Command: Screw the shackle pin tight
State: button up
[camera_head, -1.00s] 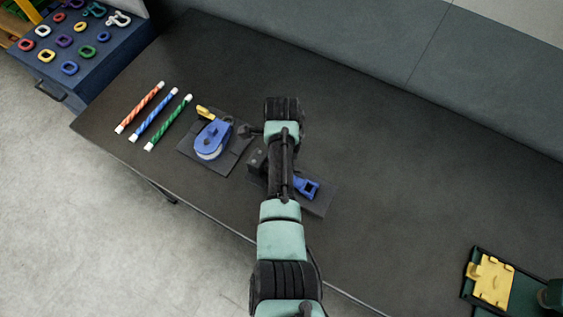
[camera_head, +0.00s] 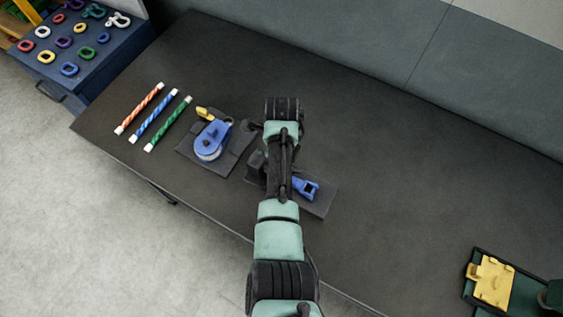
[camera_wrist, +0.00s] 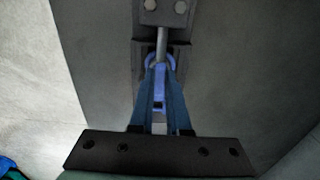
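A blue fitting with a square opening (camera_head: 306,188) lies on a dark block-like fixture (camera_head: 316,206), partly hidden behind my arm. In the wrist view, a blue piece (camera_wrist: 159,86) shows between my fingers, with a rounded blue end beside a grey rod (camera_wrist: 162,45). The rod runs to the fixture's bolted block (camera_wrist: 165,14). Which part is the shackle pin is not clear. My gripper (camera_wrist: 160,75) has its two dark blue fingers on either side of the blue piece; whether they touch it I cannot tell. In the head view my arm hides the gripper.
Three striped rods lie further left. A green tray with yellow pieces (camera_head: 491,279) is at lower right. The right tabletop is clear.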

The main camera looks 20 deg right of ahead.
jog(key=o, duration=0.4)
jog(key=shift+w+r, duration=0.1)
jog(key=shift+r, duration=0.15)
jog(key=shift+f, duration=0.1)
notch_tip(320, 180, up, 13)
jog(key=shift+b, duration=1.15)
